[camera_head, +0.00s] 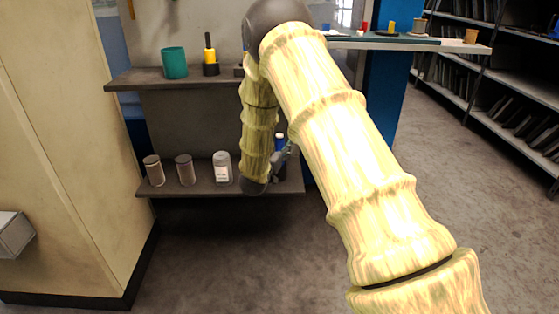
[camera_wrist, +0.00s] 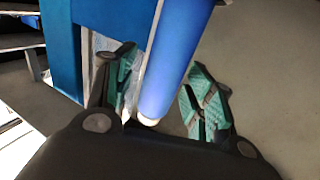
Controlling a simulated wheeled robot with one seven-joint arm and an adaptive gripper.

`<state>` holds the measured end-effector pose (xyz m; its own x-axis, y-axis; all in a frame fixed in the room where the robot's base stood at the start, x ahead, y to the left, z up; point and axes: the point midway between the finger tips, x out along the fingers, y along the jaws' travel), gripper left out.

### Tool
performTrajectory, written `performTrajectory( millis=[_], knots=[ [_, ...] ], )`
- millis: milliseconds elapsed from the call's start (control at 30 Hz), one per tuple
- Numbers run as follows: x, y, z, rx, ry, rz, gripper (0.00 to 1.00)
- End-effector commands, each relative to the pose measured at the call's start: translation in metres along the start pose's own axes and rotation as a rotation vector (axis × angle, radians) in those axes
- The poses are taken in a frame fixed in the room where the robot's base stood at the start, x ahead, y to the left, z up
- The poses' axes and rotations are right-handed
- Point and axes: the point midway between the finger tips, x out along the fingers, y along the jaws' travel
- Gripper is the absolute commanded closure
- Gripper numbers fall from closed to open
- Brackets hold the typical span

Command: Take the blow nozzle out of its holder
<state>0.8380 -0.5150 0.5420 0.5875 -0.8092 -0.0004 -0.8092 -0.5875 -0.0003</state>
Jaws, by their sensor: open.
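A yellow and black tool (camera_head: 209,54), which looks like the blow nozzle, stands upright in a small black holder (camera_head: 210,69) on the upper shelf. My gripper (camera_head: 284,158) is well below it, at the right end of the lower shelf, and partly hidden by my arm. In the wrist view my gripper (camera_wrist: 165,92) is open, with green finger pads. A blue cylinder (camera_wrist: 178,55) with a pale end shows between the fingers, with no clear grip on it. The head view shows a blue-topped item (camera_head: 280,141) beside my gripper. The nozzle is not recognisable in the wrist view.
A green cup (camera_head: 174,62) stands left of the holder on the upper shelf (camera_head: 130,78). The lower shelf (camera_head: 200,187) carries two grey cans (camera_head: 154,170) and a white bottle (camera_head: 222,167). A blue post (camera_head: 385,95) and a bench (camera_head: 450,46) are at right.

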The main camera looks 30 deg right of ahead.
Motion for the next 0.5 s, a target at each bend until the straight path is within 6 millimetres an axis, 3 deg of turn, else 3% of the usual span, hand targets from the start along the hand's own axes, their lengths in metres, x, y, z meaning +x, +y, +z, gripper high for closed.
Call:
performTrajectory(
  millis=[100, 400, 500],
  knots=[
    [-0.0002, 0.0, -0.0007, 0.0, 0.0, 0.0, 0.46],
    [-0.0005, -0.0002, -0.0005, 0.0, 0.0, 0.0, 0.99],
    [-0.0004, -0.0004, -0.0009, 0.0, 0.001, 0.0, 1.0]
  ],
)
